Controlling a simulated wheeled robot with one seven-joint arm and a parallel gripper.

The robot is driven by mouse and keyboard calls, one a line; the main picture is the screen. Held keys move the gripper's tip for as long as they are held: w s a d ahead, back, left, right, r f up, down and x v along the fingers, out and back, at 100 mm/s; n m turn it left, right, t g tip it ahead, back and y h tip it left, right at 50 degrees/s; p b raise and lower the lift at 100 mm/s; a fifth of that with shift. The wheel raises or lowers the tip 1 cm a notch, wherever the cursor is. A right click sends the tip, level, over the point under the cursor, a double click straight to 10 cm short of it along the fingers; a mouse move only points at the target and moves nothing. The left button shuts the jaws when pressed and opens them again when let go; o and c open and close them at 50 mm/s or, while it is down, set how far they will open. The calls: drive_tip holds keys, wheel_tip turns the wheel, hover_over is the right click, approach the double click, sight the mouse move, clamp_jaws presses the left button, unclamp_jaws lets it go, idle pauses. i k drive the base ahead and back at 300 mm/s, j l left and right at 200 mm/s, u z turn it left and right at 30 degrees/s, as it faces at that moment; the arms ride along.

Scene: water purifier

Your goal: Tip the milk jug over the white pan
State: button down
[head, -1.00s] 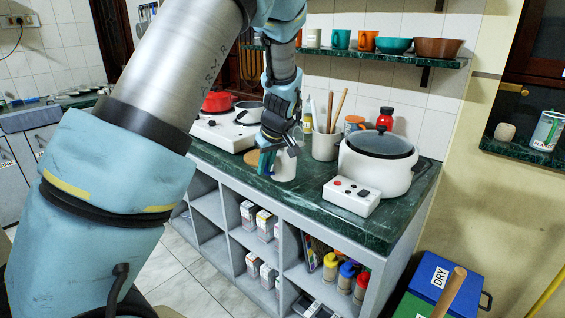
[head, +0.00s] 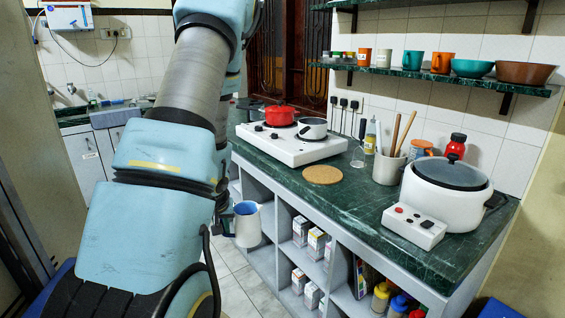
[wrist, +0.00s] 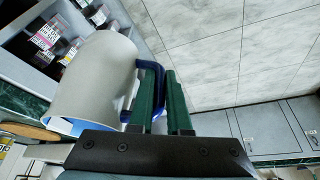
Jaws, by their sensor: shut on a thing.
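The milk jug (head: 248,225) is pale with a blue inside and a blue handle. In the head view it hangs roughly upright in the air, in front of the shelf unit and below the counter top. In the wrist view the jug (wrist: 100,75) is left of my gripper (wrist: 160,88), whose green fingers are shut on the blue handle. In the head view my arm mostly hides the gripper. The white pan (head: 313,129), with a dark inside, stands on the right of the white stove, up and to the right of the jug and well apart from it.
A red pot (head: 281,116) stands on the stove (head: 290,147) beside the pan. A cork mat (head: 322,175) lies on the green counter (head: 345,200). A utensil holder (head: 388,168) and a lidded cooker (head: 445,195) stand farther right. The floor (head: 245,285) near the jug is clear.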

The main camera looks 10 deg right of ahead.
sight(309, 128)
drive_tip(key=i+j, duration=0.15)
drive_tip(key=i, duration=0.35)
drive_tip(key=i+j, duration=0.1)
drive_tip(key=i, duration=0.4)
